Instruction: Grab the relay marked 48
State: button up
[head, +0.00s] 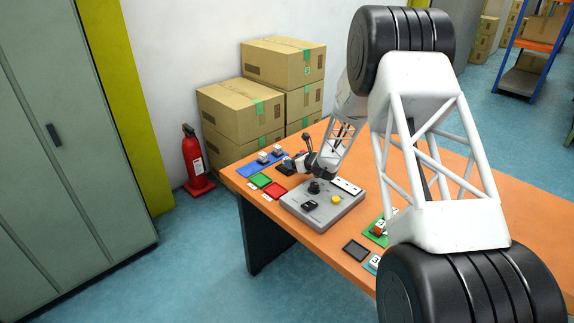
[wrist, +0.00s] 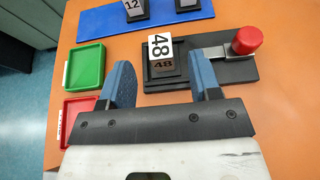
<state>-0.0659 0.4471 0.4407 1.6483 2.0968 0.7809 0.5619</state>
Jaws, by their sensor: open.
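The relay marked 48 (wrist: 160,54) is a small block with a white face and a darker face, both showing 48. It stands on a black base (wrist: 152,87) in the wrist view. My gripper (wrist: 161,66) is open, with one blue finger to the left and one to the right of the relay, both apart from it. The relay lies between and slightly beyond the fingertips; I cannot tell the height gap. In the head view my gripper (head: 296,164) is low over the table's far left part, and I cannot make out the relay there.
A lever with a red knob (wrist: 248,40) sits just right of the relay. A blue strip (wrist: 100,24) beyond holds a block marked 12. Green (wrist: 85,67) and red (wrist: 77,109) trays lie left. A grey control box (head: 322,208) stands nearby on the orange table.

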jog(key=shift+w, duration=0.1)
jog(key=shift+x, duration=2.55)
jog(key=shift+c, duration=0.4)
jog(key=c, duration=0.9)
jog(key=shift+c, duration=0.2)
jog(key=shift+r, duration=0.2)
jog(key=shift+r, duration=4.85)
